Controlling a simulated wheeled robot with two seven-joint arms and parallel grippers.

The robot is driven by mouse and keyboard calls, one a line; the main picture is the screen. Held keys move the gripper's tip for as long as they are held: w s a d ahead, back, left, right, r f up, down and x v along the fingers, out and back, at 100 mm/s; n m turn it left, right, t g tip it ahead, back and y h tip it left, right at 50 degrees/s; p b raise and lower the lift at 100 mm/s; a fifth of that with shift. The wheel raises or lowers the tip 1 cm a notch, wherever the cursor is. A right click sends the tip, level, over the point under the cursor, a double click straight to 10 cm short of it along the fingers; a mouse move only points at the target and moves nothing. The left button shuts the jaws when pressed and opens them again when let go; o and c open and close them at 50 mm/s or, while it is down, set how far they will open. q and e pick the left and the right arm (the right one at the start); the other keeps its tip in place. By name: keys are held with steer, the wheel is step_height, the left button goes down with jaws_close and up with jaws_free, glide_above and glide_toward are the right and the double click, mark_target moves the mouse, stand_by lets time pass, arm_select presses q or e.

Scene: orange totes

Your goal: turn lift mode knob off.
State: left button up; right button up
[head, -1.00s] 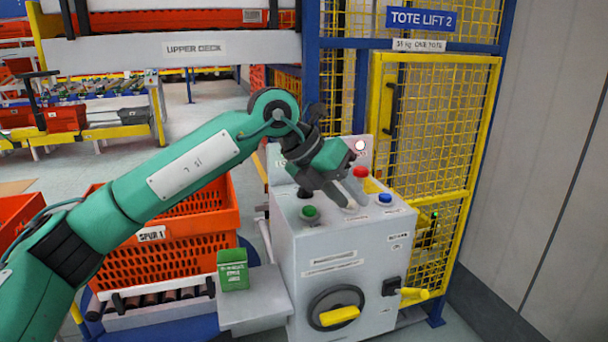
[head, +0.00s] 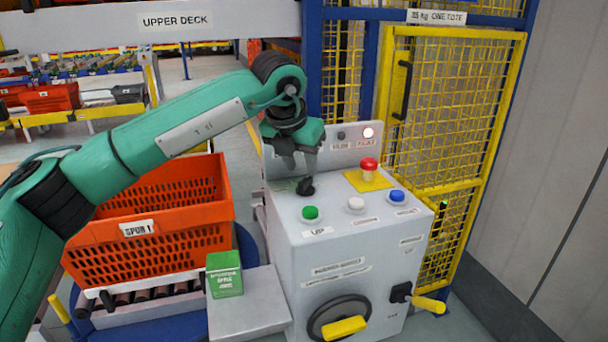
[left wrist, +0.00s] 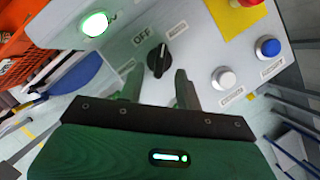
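The black lift mode knob (head: 306,187) stands on the sloping top of the grey control box (head: 343,263). In the left wrist view the knob (left wrist: 158,60) shows clearly, with an OFF label (left wrist: 142,36) at its upper left and more labels on either side. Its pointer is turned roughly upward; I cannot tell exactly which label it meets. My left gripper (head: 301,166) is above and just behind the knob in the head view. In the left wrist view its fingers (left wrist: 157,88) are apart and empty, with the knob beyond the gap between them. My right gripper is out of view.
The box also carries a green button (head: 310,213), white button (head: 356,204), blue button (head: 397,197) and red emergency stop (head: 369,164). An orange tote (head: 150,245) and a green carton (head: 224,273) stand left. A yellow mesh gate (head: 440,110) is behind.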

mark_target(305, 179)
arm_select(q)
steer(key=x, duration=0.4)
steer(key=shift+f, duration=0.1)
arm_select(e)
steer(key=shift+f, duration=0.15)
arm_select(q)
steer(key=shift+c, duration=0.4)
jaws_close()
